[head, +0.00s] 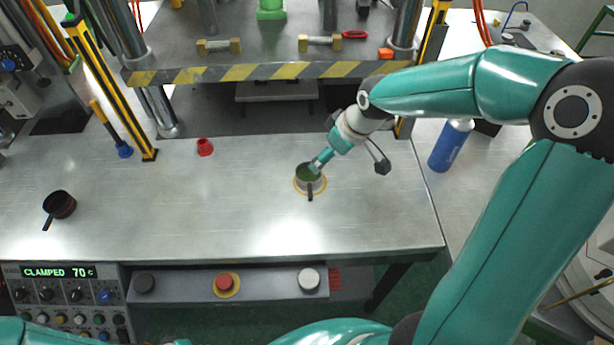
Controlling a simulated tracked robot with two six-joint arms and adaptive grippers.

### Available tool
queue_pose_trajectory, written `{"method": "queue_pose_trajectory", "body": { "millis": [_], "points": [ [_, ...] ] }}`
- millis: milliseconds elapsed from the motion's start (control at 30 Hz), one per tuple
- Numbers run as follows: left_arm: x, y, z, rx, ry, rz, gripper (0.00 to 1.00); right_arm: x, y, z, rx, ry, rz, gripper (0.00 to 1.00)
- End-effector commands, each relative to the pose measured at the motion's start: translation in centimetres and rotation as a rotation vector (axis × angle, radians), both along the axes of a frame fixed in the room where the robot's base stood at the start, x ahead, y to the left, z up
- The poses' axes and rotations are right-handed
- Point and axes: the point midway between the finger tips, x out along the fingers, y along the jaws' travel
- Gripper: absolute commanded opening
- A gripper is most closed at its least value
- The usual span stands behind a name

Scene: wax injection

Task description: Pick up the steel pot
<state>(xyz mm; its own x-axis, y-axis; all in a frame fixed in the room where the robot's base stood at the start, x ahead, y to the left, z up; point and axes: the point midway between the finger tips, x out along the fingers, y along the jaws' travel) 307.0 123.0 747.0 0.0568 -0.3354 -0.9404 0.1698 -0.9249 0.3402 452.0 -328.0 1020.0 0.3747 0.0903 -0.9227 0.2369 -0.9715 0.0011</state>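The steel pot (311,186) stands on a yellow ring marked on the metal table. It is small, with dark green inside and a dark handle pointing to the front. My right gripper (317,166) reaches down from the upper right, with its tip at the pot's far right rim. It covers part of that rim. The fingers are too small to tell whether they are open or shut, or whether they touch the pot. My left gripper is out of view.
A red cup (205,147) stands near the press, whose striped edge (260,74) is behind. A blue bottle (450,145) is at right. The table's middle left is clear.

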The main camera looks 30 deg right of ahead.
Motion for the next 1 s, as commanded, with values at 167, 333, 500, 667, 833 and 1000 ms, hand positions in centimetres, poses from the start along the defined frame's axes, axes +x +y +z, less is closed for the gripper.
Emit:
{"method": "queue_pose_trajectory", "body": {
  "millis": [167,333,500,667,833,1000],
  "points": [
    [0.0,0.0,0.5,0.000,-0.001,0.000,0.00,1.4,0.4,-3.8,0.002,0.008,0.002,1.00],
    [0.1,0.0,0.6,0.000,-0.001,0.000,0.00,2.5,0.4,-6.8,0.000,0.005,-0.004,1.00],
    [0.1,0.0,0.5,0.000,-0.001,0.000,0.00,3.0,0.4,-8.2,0.000,0.001,-0.009,1.00],
    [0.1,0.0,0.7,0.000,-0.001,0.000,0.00,3.4,0.4,-8.9,0.000,0.002,-0.009,1.00],
    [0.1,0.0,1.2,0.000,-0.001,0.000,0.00,4.4,0.5,-10.8,0.000,0.003,-0.008,1.00],
    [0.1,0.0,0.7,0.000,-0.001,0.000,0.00,5.2,0.7,-12.8,0.000,0.001,-0.009,1.00]
  ]
}}
